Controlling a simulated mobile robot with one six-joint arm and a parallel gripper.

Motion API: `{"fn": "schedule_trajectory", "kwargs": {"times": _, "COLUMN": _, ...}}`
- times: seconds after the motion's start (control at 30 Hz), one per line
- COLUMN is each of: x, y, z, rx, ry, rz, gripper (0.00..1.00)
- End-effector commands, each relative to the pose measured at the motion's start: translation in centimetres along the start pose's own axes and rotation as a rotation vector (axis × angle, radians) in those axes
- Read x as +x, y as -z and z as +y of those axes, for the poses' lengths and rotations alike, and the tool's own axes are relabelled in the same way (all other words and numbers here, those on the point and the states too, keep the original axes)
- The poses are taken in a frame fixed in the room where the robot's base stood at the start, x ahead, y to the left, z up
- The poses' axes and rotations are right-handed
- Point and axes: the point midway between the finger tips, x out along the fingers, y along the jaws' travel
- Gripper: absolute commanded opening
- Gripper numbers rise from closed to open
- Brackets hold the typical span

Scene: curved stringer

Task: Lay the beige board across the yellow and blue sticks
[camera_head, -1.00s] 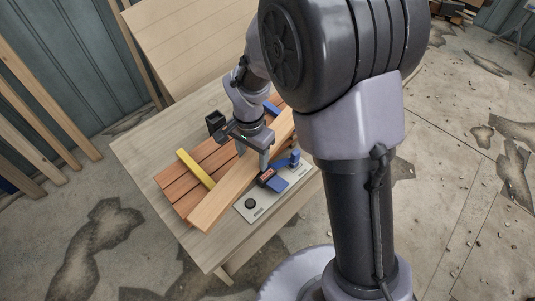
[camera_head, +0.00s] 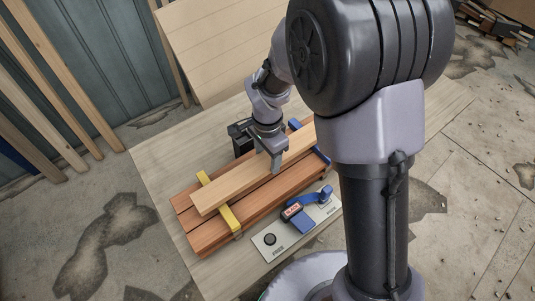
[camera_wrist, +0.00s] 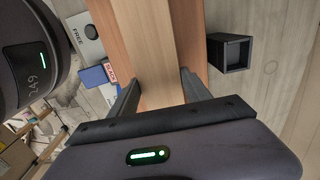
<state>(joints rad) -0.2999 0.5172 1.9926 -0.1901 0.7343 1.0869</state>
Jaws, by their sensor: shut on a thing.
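The beige board (camera_head: 233,186) is long and pale. In the head view it lies over the yellow stick (camera_head: 229,217) at its left end and reaches toward the blue stick (camera_head: 322,156) at its right. I cannot tell whether it touches either stick. My gripper (camera_head: 277,164) is shut on the board near its middle. In the wrist view the board (camera_wrist: 154,60) runs between the two fingers of my gripper (camera_wrist: 158,92). Both sticks lie across reddish-brown planks (camera_head: 262,199). The arm hides the board's far right end in the head view.
A grey plate (camera_head: 270,247) with a black knob and a blue clamp-like part (camera_head: 302,222) lies in front of the planks. A black open box (camera_wrist: 229,52) stands on the other side. The pale table (camera_head: 160,165) has free room at the left.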

Motion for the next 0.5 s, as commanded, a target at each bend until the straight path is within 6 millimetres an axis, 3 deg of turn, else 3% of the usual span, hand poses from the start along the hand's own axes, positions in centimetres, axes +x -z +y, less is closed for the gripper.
{"fn": "schedule_trajectory", "kwargs": {"times": 0.5, "x": 0.41, "y": 0.01, "z": -0.04, "rx": 0.0, "ry": 0.001, "rz": 0.0, "gripper": 0.0}}
